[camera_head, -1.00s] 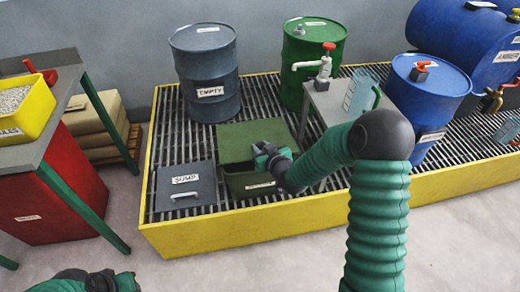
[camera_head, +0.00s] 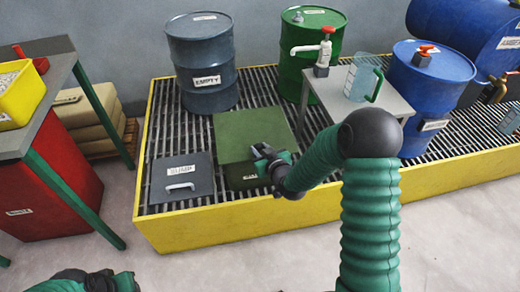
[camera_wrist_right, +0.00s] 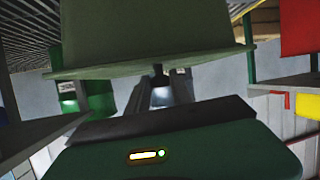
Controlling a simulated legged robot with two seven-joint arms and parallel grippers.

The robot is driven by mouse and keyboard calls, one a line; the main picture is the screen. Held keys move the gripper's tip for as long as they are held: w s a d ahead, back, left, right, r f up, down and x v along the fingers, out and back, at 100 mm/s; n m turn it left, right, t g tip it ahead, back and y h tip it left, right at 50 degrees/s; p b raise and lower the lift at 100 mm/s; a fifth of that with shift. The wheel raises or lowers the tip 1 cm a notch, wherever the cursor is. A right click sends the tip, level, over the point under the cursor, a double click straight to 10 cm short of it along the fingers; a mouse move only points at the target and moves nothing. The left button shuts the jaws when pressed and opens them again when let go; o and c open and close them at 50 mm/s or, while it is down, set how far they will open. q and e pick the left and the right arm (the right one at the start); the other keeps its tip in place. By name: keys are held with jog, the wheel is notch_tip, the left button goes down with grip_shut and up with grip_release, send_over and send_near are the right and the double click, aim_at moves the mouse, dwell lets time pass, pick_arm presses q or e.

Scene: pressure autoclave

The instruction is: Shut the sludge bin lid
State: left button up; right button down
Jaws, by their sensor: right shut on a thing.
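The sludge bin (camera_head: 236,183) is a green box standing on the grating, beside the grey sump cover. Its green lid (camera_head: 240,135) lies over the top, flat or nearly flat; I cannot tell if a thin gap is left. My right gripper (camera_head: 263,158) is at the lid's front edge, right of its middle, shut on the lid. In the right wrist view the lid (camera_wrist_right: 150,35) spans the top, with the fingers (camera_wrist_right: 168,82) below its edge. My left gripper (camera_head: 98,281) shows only in part at the bottom left, and its jaws cannot be made out.
The sump cover (camera_head: 180,183) lies left of the bin. A grey drum (camera_head: 203,60) and a green drum (camera_head: 305,80) stand behind. A small grey table (camera_head: 385,103) with a clear jug (camera_head: 361,80) is at the right. The yellow tray rim (camera_head: 200,232) runs along the front.

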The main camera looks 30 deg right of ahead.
jog(key=c, duration=1.2)
grip_release()
jog(key=shift+s+f, duration=0.3)
jog(key=shift+f, duration=0.35)
jog(key=shift+o, duration=0.2)
jog(key=shift+a, duration=0.1)
jog(key=d+p+v, duration=0.1)
jog(key=p+v, duration=1.5)
jog(key=shift+s+a+r+p, duration=0.2)
jog(key=shift+a+r+p, duration=0.1)
jog(key=shift+r, duration=0.25)
